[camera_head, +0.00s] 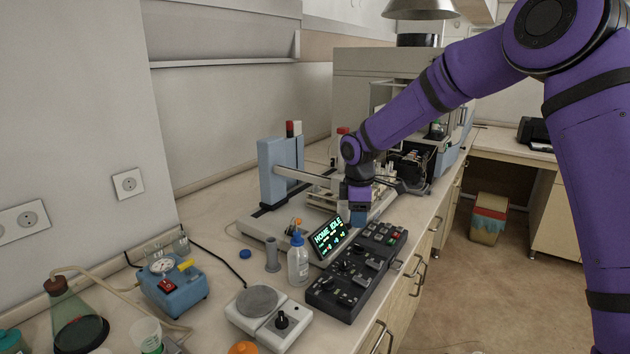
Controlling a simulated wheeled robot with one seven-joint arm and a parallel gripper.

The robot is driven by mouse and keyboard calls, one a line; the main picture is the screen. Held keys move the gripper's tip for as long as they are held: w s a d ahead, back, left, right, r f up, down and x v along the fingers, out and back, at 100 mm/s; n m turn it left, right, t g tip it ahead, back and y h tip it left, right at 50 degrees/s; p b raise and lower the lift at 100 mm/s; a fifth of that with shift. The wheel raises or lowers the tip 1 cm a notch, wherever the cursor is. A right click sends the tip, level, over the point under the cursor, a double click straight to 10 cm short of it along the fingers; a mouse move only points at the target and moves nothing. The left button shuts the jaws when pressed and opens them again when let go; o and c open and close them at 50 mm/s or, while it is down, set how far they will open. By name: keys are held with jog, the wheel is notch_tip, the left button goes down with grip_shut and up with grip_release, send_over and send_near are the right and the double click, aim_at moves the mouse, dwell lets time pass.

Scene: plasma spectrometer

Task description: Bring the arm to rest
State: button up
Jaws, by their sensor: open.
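My purple arm (435,90) reaches in from the right and bends down over the bench. My gripper (357,218) hangs at its end, pointing down, above the far end of the black control panel (345,284) and right of the lit display (328,236). The display reads "HOME IDLE". The fingertips are small and partly hidden, and I see nothing held between them. I cannot tell whether they touch the panel.
A blue column with a horizontal arm (280,170) stands left of my gripper. A white bottle (298,262), a hotplate (268,318) and a blue pump (172,286) stand nearer. Large instruments stand behind. The floor (500,290) right of the bench is mostly clear.

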jog(key=s+d+r+m+t+h, duration=0.1)
jog(key=s+d+r+m, duration=0.35)
jog(key=s+r, duration=0.45)
jog(key=s+d+r+m+t, duration=0.1)
jog(key=s+d+r+m, duration=0.4)
jog(key=s+r, duration=0.4)
jog(key=s+d+m+t, duration=0.1)
jog(key=s+d+m, duration=0.2)
jog(key=s, duration=0.8)
jog(key=s+d+r+m+t+y, duration=0.1)
jog(key=s+d+m, duration=0.3)
jog(key=s, duration=0.7)
jog(key=shift+d+r+t, duration=0.15)
jog(key=shift+r+t, duration=0.05)
jog(key=shift+t, duration=0.2)
